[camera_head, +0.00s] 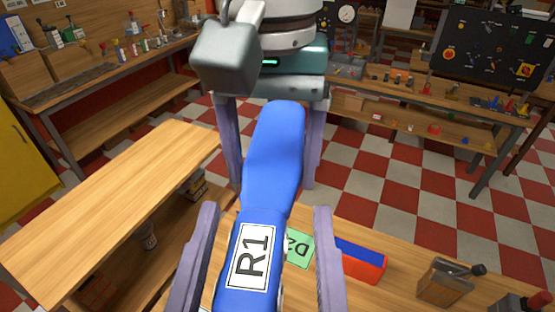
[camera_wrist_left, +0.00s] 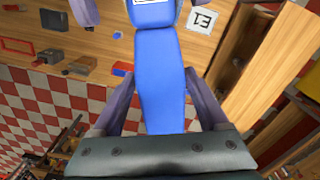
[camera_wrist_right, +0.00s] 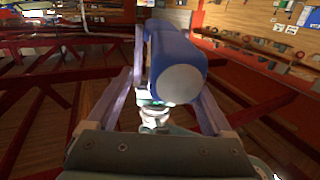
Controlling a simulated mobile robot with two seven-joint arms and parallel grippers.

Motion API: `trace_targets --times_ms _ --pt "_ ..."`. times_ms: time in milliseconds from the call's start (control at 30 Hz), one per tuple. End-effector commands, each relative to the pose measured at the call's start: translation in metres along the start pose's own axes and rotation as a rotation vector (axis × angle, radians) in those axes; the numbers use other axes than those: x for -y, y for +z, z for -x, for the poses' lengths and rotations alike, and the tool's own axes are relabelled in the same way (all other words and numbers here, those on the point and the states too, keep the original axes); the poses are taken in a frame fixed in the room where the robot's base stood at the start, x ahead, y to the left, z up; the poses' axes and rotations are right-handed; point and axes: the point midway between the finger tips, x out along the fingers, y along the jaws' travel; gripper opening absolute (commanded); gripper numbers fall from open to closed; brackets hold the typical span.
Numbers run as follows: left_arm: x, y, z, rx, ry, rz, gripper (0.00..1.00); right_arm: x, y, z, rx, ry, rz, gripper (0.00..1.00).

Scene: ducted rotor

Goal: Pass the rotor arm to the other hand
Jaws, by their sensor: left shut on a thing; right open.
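The rotor arm (camera_head: 275,150) is a long blue piece with a white R1 label near its lower end. My left gripper (camera_head: 272,185), coming down from the top, is shut on its upper part; the arm also shows between its fingers in the left wrist view (camera_wrist_left: 160,85). My right gripper (camera_head: 266,208) is open, its fingers on either side of the labelled end, with gaps between. In the right wrist view the rounded blue end (camera_wrist_right: 182,80) lies between the right fingers. The lower end runs out of the head view.
The table (camera_head: 410,292) below holds a green D2 card (camera_head: 299,249), a red and blue block (camera_head: 362,262) and a wooden block with a grey part (camera_head: 447,283). A wooden bench (camera_head: 110,205) stands at left. Checkered floor lies behind.

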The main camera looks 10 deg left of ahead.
Motion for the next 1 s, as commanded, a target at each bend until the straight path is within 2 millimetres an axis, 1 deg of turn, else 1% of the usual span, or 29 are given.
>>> trace_targets --times_ms 100,800,867,1000 --pt "-0.0002 -0.0002 0.0005 -0.001 0.001 0.000 0.00 0.0001 0.0000 0.0002 0.000 0.000 0.000 0.85" --pt "-0.0002 -0.0002 0.0005 -0.001 0.001 0.000 0.00 0.0000 0.0001 0.0005 0.000 0.000 0.000 0.06" --pt "-0.0002 -0.0002 0.0005 -0.001 0.001 0.000 0.00 0.0000 0.0001 0.0005 0.000 0.000 0.000 0.00" --pt "-0.0002 -0.0002 0.0005 -0.001 0.001 0.000 0.00 0.0000 0.0001 0.0005 0.000 0.000 0.000 0.00"
